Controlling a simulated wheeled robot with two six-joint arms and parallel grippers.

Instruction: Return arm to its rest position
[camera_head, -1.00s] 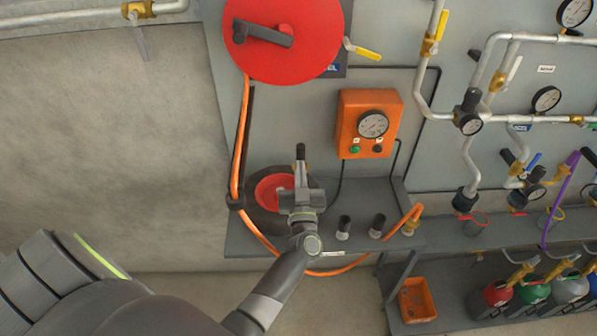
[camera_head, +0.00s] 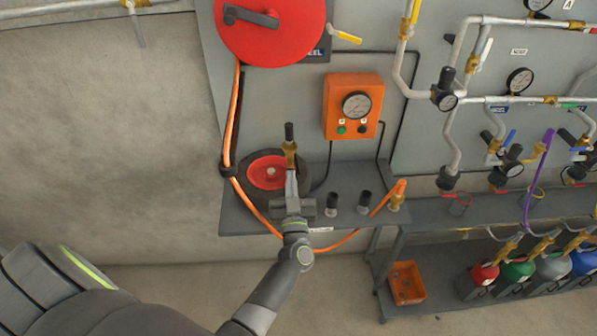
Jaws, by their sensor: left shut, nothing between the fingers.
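My left arm comes in from the lower left and reaches up to the grey shelf (camera_head: 240,222). My left gripper (camera_head: 291,176) is shut and empty. It is in front of the shelf, just right of a round dark holder with a red centre (camera_head: 267,172). A brass fitting with a black upright top (camera_head: 290,145) shows just beyond the fingertips; whether they touch it I cannot tell. My right gripper is not in view.
An orange gauge box (camera_head: 353,106) and a red hose reel (camera_head: 270,28) are on the wall panel. An orange hose (camera_head: 232,125) hangs down past the shelf. Several black-topped fittings stand right of the gripper. Gas cylinders (camera_head: 517,270) stand lower right.

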